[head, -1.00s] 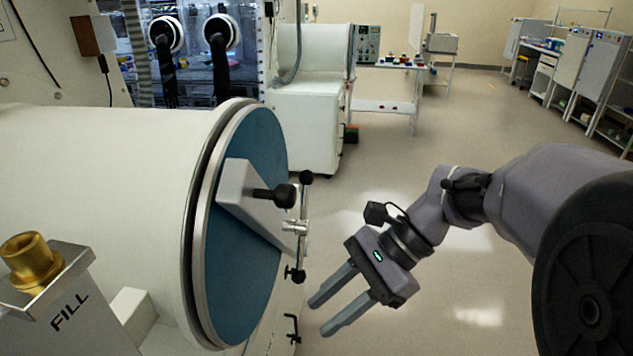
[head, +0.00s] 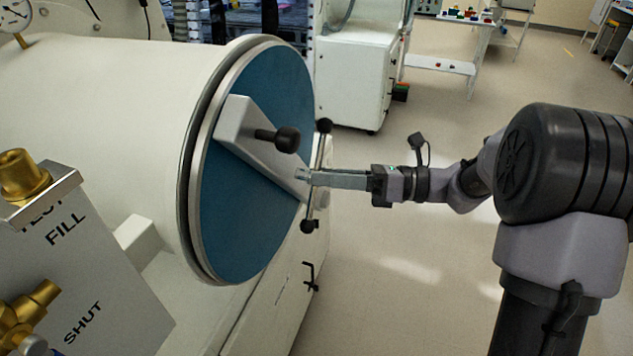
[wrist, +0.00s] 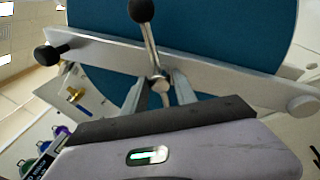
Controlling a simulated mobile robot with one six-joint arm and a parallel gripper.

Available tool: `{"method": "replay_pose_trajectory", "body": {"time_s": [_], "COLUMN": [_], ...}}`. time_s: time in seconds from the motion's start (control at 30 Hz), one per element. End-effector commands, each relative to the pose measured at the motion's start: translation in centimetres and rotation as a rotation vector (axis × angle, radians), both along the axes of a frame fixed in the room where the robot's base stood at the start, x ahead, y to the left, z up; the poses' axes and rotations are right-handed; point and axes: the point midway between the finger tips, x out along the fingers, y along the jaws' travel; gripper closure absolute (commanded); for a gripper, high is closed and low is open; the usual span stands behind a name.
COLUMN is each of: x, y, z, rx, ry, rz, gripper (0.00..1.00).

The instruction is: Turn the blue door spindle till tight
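The blue round door (head: 245,215) closes the end of a white cylinder. A grey bar (head: 250,150) crosses it, with a black knob (head: 286,139) on one end. The spindle is a metal T-handle with a hub and a thin crossbar, with black balls at its top (head: 324,126) and bottom (head: 307,227). My gripper (head: 308,178) is at the spindle hub. In the wrist view the two fingers (wrist: 160,88) are apart, one on each side of the hub (wrist: 159,81), with the upper ball (wrist: 141,10) beyond them. Firm contact with the hub cannot be made out.
A grey panel marked FILL and SHUT (head: 85,265) with brass fittings (head: 22,176) stands at the front left. A black hook-shaped handle (head: 311,276) sits below the door.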

Motion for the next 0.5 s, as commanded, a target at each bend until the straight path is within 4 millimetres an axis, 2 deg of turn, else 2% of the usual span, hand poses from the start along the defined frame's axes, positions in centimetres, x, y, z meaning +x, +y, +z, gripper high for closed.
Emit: {"method": "replay_pose_trajectory", "body": {"time_s": [0.07,0.2,0.5], "x": [0.1,0.2,0.3], "y": [1.1,2.1,2.3], "z": [-0.1,0.0,0.0], "rx": [0.0,0.0,-0.001], "ry": [-0.001,0.0,0.0], "rz": [0.002,0.001,0.0], "gripper": [0.67,0.67,0.69]}}
